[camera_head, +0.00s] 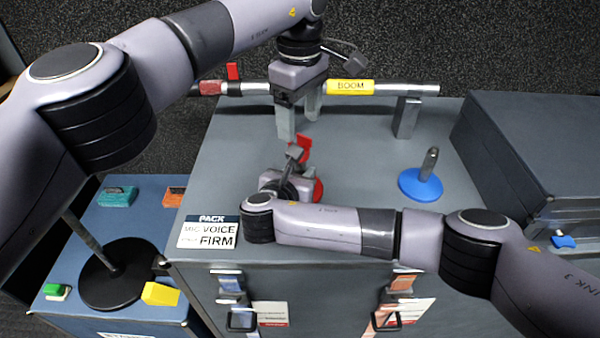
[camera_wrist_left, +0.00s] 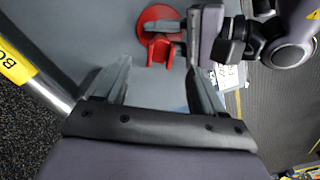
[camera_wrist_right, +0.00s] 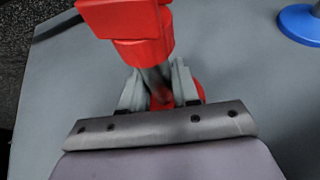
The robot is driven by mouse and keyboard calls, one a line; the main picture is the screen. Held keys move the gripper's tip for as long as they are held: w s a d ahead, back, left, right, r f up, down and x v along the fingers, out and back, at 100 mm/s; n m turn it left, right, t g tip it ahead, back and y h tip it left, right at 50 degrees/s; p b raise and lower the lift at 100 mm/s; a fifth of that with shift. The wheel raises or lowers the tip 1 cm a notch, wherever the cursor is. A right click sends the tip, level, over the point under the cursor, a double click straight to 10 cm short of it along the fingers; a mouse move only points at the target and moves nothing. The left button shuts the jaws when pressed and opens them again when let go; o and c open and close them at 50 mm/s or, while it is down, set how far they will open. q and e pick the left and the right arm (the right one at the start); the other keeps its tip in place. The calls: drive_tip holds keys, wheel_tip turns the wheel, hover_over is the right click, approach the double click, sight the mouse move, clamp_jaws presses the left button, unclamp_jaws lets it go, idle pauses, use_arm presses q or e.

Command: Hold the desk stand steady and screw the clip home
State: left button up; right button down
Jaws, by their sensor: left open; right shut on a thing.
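The red desk stand stands on the case top; its round base (camera_head: 318,190) is partly hidden by my right gripper (camera_head: 298,168). The right wrist view shows my right gripper (camera_wrist_right: 157,85) shut on the stand's dark post (camera_wrist_right: 157,78), above the red base (camera_wrist_right: 199,90). The red clip (camera_wrist_right: 130,25) is at the top of the post; it also shows in the head view (camera_head: 304,147). I cannot tell how far it is screwed on. My left gripper (camera_head: 300,125) is open and empty above the clip. In the left wrist view, the clip (camera_wrist_left: 158,48) lies beyond the open fingers (camera_wrist_left: 158,82).
A blue stand (camera_head: 420,184) with a grey post stands to the right. A boom pole (camera_head: 385,88) with a yellow label runs along the back edge. A printed card (camera_head: 205,232) lies at the front left. A dark case (camera_head: 540,140) is at the right.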

use_arm(q)
drive_tip(key=shift+r, duration=2.85)
use_arm(e)
drive_tip(key=c, duration=0.8)
unclamp_jaws()
drive_tip(key=shift+o, duration=0.2)
use_arm(q)
drive_tip(key=shift+r+p, duration=0.5)
use_arm(e)
drive_tip(key=shift+v, duration=3.6)
